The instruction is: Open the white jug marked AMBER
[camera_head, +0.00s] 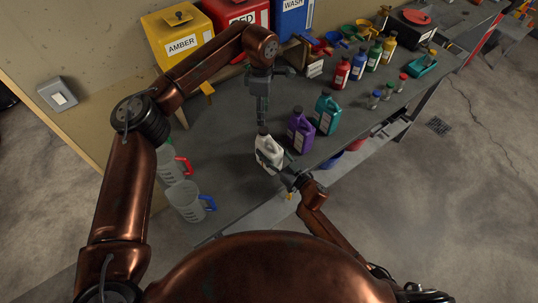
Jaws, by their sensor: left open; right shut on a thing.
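The white jug (269,148) stands at the front edge of the grey bench, with a dark cap (263,131) on top. Its label is too small to read here. My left gripper (262,122) points down right above the cap and is open; I cannot tell whether its fingers touch the cap. My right gripper (286,178) comes from the front right and is shut on the white jug, low on its right side. My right fingertips are partly hidden against the jug.
A purple jug (300,133) and a teal jug (326,115) stand close to the right. Clear measuring jugs (188,203) stand at the left front. A yellow AMBER bin (180,38) is at the back, beside red and blue bins. Bare bench (228,150) lies left of the white jug.

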